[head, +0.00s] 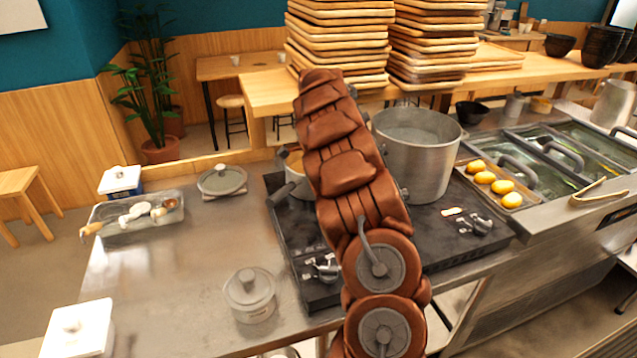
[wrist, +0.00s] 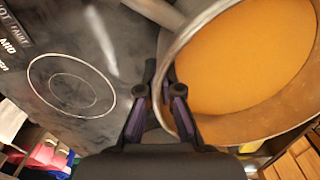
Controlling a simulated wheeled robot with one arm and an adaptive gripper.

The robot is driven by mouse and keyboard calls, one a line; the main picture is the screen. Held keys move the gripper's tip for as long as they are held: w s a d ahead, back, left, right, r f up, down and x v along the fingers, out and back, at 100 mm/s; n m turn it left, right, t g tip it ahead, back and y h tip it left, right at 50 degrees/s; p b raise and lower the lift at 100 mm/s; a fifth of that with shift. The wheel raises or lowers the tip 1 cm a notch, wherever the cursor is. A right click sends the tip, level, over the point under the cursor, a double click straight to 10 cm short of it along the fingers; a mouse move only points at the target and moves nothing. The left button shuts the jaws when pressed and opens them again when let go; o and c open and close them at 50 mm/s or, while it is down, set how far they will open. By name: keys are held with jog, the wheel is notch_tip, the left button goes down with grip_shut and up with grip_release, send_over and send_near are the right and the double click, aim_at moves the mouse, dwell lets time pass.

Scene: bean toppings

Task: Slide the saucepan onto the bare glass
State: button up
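The saucepan, holding orange-yellow liquid, stands on the back left of the dark hob; in the head view its metal side (head: 301,187) is partly hidden behind my arm. In the wrist view its rim (wrist: 290,128) fills the right side, and a grey handle-like bar shows at the top. Bare glass (wrist: 112,45) with a ring marking lies left of the pan in the wrist view. My gripper (wrist: 159,76) is at the pan's near wall, its two fingers close to the rim. Whether they press on the wall is unclear. My arm hides the gripper in the head view.
A large steel pot (head: 420,165) stands on the hob right of my arm. Yellow items (head: 493,182) lie in a tray at right.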

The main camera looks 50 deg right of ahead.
jog(key=o, duration=0.5)
jog(key=shift+o, duration=0.2)
notch_tip(320, 180, up, 12)
dwell(0.4)
dwell(0.6)
